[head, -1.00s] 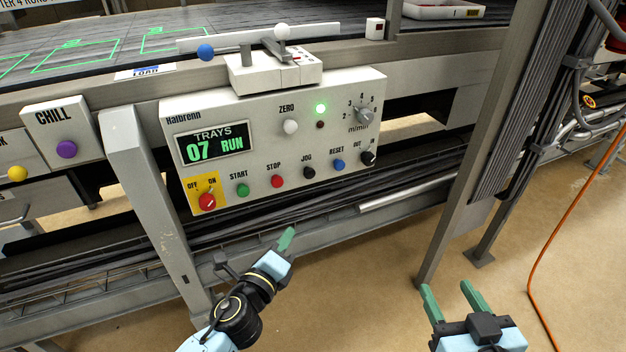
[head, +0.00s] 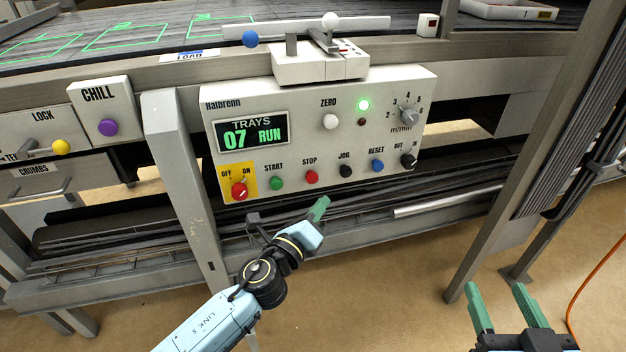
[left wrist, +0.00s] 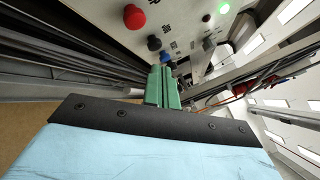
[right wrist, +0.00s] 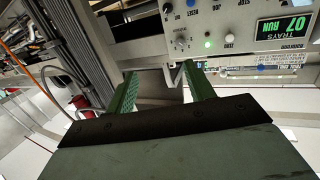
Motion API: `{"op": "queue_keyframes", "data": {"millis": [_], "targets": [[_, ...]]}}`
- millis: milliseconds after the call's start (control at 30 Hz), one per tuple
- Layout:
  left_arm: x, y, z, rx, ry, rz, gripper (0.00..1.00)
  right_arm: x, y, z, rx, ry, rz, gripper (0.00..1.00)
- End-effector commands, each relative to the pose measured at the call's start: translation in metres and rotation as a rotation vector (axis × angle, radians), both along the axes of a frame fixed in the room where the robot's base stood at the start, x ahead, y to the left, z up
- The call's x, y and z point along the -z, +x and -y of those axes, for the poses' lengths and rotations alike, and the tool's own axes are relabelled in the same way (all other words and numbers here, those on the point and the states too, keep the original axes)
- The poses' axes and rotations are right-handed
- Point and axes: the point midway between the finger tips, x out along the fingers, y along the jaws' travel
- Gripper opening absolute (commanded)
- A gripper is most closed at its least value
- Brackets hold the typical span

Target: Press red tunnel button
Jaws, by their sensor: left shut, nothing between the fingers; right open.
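The control panel (head: 400,90) carries a red round button (head: 312,176) labelled STOP, between the green START and black JOG buttons. In the left wrist view the red button (left wrist: 134,16) is at the top, left of the fingers. My left gripper (head: 321,204) is shut and empty, just below the STOP button in the head view and apart from it. Its green fingers (left wrist: 162,85) point towards the panel's button row. My right gripper (head: 497,290) is open and empty, low at the right, away from the panel; its fingers also show in the right wrist view (right wrist: 158,72).
A red OFF/ON rotary switch (head: 239,190) sits on a yellow plate left of START. The display (head: 252,134) reads TRAYS 07 RUN, and a green lamp (head: 364,105) is lit. A grey post (head: 185,180) stands left of the panel. A sloping post (head: 510,170) stands right.

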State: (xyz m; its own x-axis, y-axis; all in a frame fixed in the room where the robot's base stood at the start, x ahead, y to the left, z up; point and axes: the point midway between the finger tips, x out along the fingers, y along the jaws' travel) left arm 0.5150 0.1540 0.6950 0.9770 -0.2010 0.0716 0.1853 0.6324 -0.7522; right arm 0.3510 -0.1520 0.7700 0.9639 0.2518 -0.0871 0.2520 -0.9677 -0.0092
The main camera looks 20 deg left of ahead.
Motion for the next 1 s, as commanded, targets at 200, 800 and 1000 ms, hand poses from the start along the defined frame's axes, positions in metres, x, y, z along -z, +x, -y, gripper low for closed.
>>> {"op": "queue_keyframes", "data": {"millis": [200, 800, 1000], "targets": [[0.001, 0.025, -0.017, 0.0, 0.002, 0.0, 0.0, -0.009, 0.001, -0.002, -0.003, 0.017, 0.059, 0.53], [0.0, 0.04, -0.027, 0.001, -0.001, -0.001, 0.0, -0.02, 0.001, -0.006, -0.012, 0.037, 0.115, 0.53], [0.0, 0.039, -0.027, 0.001, 0.0, -0.001, 0.0, -0.02, 0.001, -0.005, -0.011, 0.036, 0.115, 0.53]]}}
